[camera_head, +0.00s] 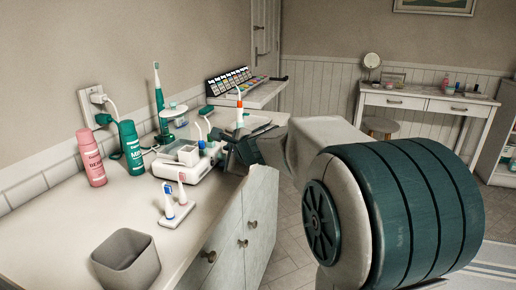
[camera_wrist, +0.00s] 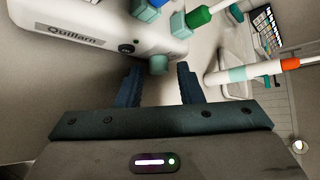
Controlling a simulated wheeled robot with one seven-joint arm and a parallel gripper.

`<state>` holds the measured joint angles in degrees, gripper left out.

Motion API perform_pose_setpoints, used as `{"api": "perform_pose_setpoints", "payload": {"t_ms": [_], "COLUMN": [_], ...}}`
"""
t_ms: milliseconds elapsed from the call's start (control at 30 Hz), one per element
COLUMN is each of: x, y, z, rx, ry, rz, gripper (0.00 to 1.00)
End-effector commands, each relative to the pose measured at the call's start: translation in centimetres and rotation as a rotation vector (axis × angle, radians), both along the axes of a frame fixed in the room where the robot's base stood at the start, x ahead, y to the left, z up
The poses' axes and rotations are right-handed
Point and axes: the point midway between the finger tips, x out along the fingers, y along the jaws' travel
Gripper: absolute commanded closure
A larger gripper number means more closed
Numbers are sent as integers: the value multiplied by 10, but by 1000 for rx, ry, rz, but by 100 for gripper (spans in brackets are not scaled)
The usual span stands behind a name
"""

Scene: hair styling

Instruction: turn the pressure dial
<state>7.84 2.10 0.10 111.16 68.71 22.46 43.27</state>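A white device (camera_wrist: 95,25) marked "Quillarn" fills the upper left of the wrist view. In the head view the white device (camera_head: 186,170) stands on the counter. A short teal knob (camera_wrist: 159,64), which looks like the pressure dial, sticks out from its front. A round black button (camera_wrist: 126,48) sits left of the knob. My gripper (camera_wrist: 159,70) is open, one dark finger on each side of the knob, with gaps visible; I cannot tell the depth exactly. In the head view my gripper (camera_head: 241,151) is right of the device, and the knob is hidden.
A white handle with an orange band (camera_wrist: 290,64) lies close right of my fingers in the wrist view. Pink and teal bottles (camera_head: 130,147), a toothbrush stand (camera_head: 177,212) and a grey cup (camera_head: 126,262) stand on the counter (camera_head: 62,238). The front left counter is clear.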

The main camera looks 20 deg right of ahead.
Motion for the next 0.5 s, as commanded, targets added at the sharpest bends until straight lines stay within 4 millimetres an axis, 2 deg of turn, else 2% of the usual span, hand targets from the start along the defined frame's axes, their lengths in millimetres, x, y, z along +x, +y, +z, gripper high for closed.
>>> {"api": "perform_pose_setpoints", "payload": {"t_ms": [500], "x": [1], "y": [0], "z": [5], "rx": [114], "ry": [155], "rz": [5], "gripper": [59]}}
